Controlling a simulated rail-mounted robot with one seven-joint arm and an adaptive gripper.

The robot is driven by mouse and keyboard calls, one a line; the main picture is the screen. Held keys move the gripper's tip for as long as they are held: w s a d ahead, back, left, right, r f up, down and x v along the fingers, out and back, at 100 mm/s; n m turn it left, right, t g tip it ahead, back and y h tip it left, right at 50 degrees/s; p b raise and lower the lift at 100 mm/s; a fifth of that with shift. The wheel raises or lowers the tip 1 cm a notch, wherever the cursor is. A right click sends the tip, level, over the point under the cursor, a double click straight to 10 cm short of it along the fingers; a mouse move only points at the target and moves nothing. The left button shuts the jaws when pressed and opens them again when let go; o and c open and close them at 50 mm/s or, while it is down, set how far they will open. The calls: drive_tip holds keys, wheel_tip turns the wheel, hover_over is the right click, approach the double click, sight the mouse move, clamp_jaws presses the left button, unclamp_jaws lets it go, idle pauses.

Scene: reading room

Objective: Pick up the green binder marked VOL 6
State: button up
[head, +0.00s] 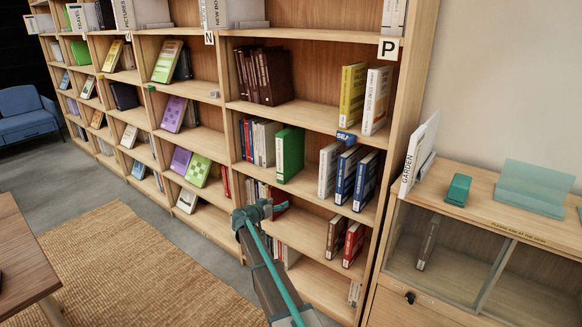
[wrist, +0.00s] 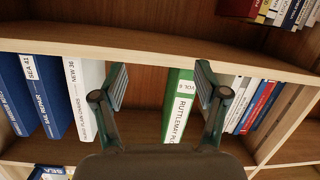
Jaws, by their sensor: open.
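The green binder (head: 290,154) stands upright on a middle shelf of the bookcase in the head view.
In the wrist view, a white book (wrist: 84,92) and blue volumes (wrist: 48,95) stand left of the binder, and several thin books (wrist: 250,108) stand right. A shelf board (wrist: 150,45) crosses the view close to the fingers. A low cabinet (head: 480,215) stands right of the bookcase.

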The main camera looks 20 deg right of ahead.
drive_tip(key=m+t+h+b, duration=0.1)
drive_tip(key=m+t+h, duration=0.1)
approach(279, 164)
drive_tip(key=x, duration=0.9)
drive_tip(key=shift+s+p, duration=0.15)
drive_tip(key=shift+p, duration=0.25)
drive_tip(key=shift+f+p+x, duration=0.15)
drive_tip(key=shift+p+x, duration=0.2)
drive_tip(key=shift+x, duration=1.05)
drive_tip(key=shift+f+p+x, duration=0.15)
drive_tip(key=shift+p+x, duration=0.15)
drive_tip(key=shift+x, duration=1.05)
drive_tip(key=shift+r, duration=0.1)
clamp_jaws()
